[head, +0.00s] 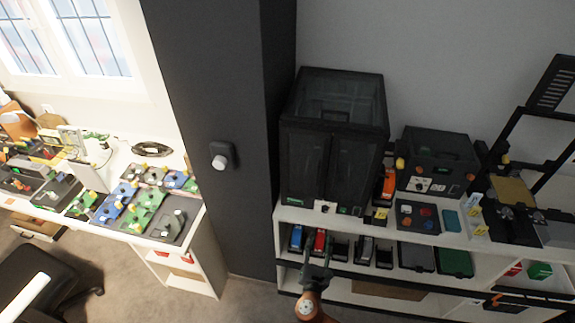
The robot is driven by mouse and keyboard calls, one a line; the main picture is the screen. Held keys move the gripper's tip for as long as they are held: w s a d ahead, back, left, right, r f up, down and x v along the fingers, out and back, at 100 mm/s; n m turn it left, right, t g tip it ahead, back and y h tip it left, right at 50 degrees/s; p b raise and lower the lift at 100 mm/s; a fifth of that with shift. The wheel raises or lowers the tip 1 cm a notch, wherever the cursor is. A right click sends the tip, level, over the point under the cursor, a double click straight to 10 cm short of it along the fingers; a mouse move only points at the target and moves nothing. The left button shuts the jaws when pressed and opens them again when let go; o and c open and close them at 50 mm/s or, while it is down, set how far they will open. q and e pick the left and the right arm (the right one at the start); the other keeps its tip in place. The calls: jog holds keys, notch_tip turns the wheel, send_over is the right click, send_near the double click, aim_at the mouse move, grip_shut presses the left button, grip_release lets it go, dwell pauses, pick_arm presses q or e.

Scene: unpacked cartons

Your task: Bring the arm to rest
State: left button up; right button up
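My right gripper (317,268) is at the bottom centre of the head view, at the end of my orange-brown arm link (309,306). It is dark and appears in front of the lower shelf of the white shelf unit. Its fingers blend into the dark items behind, so I cannot tell whether they are apart or closed. No held object can be made out. My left gripper does not show.
The white shelf unit (289,214) on the right carries a large dark cabinet (305,160) and a black box (433,160). A dark pillar (215,90) stands left of it. A cluttered white table (128,236) and black chair (60,280) are left. Floor (240,300) shows between.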

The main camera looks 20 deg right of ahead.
jog(key=s+d+f+m+g+y+b, duration=0.1)
jog(key=s+d+f+m+g, duration=0.2)
jog(key=f, duration=0.9)
jog(key=s+d+f+m+g+y, duration=0.25)
jog(key=s+f, duration=0.35)
jog(key=f, duration=0.5)
jog(key=s+d+f+m+g+y+b, duration=0.1)
jog(key=s+d+f+m+g, duration=0.2)
jog(key=f, duration=0.9)
jog(key=s+a+f+m+g+y, duration=0.1)
jog(key=s+f+m, duration=0.4)
jog(key=s, duration=0.7)
jog(key=s+a+f+m+g+y+b, duration=0.1)
jog(key=s+a+f+m+g+y, duration=0.1)
jog(key=s+f+m, duration=0.4)
jog(key=s+a+f+m+g+y+b, duration=0.1)
jog(key=s+f+m, duration=0.4)
jog(key=s+f, duration=0.6)
jog(key=s+a+g+y, duration=0.1)
jog(key=s+a, duration=0.1)
jog(key=s, duration=0.5)
jog(key=shift+m+g, duration=0.35)
jog(key=shift+f, duration=0.1)
